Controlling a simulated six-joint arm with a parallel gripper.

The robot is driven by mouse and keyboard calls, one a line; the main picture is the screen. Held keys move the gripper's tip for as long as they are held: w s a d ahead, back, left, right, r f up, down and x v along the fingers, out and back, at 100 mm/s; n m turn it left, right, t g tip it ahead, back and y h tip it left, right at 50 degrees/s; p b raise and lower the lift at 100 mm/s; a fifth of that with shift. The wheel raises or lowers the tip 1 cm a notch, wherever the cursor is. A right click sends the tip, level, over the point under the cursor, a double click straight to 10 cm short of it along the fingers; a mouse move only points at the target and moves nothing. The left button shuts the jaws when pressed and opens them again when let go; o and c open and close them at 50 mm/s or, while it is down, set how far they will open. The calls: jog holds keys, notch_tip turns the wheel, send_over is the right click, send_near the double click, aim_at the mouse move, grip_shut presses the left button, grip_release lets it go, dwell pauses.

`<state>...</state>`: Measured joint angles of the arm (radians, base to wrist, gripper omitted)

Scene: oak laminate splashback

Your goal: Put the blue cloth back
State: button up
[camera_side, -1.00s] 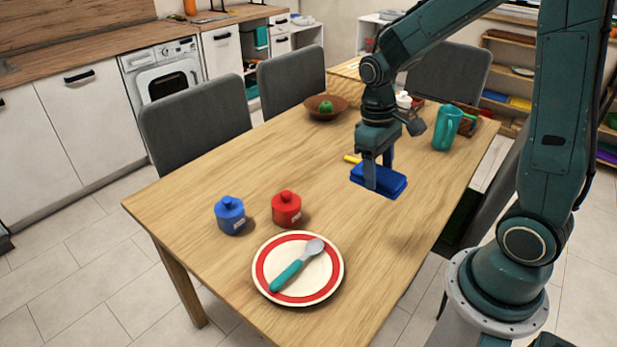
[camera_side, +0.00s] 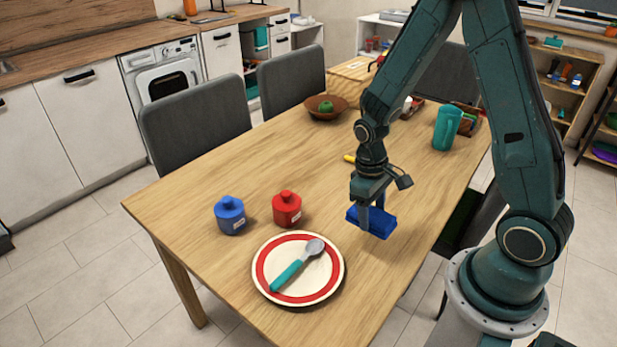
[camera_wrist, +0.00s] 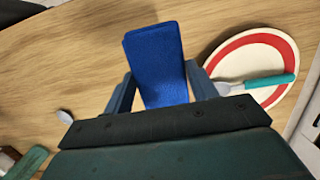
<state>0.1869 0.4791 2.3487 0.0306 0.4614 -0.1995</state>
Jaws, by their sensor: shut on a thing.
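The blue cloth (camera_side: 378,223) is a folded rectangular pad. My gripper (camera_side: 374,215) is shut on it, with a finger on either side. In the wrist view the cloth (camera_wrist: 157,62) stands out between the two fingers of my gripper (camera_wrist: 160,88). In the side view the cloth is over the right part of the table, to the right of the plate. I cannot tell for sure whether it clears the wood.
A red-rimmed plate (camera_side: 262,262) with a teal-handled spoon (camera_side: 290,272) lies close to the left. A red pot (camera_side: 287,209) and a blue pot (camera_side: 230,216) stand beyond it. A teal pitcher (camera_side: 446,128) and a brown bowl (camera_side: 318,111) stand farther back. The table (camera_side: 200,180) is bare at left.

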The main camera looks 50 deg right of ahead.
jog(key=shift+f, duration=2.2)
jog(key=shift+f, duration=1.9)
jog(key=shift+f, duration=0.15)
jog(key=o, duration=0.9)
jog(key=shift+o, duration=0.2)
jog(key=r, duration=0.3)
jog(key=w+r, duration=0.1)
jog(key=r, duration=0.6)
jog(key=shift+w+r, duration=0.25)
jog(key=shift+w, duration=0.1)
jog(key=shift+w+r, duration=0.1)
jog(key=shift+r, duration=0.75)
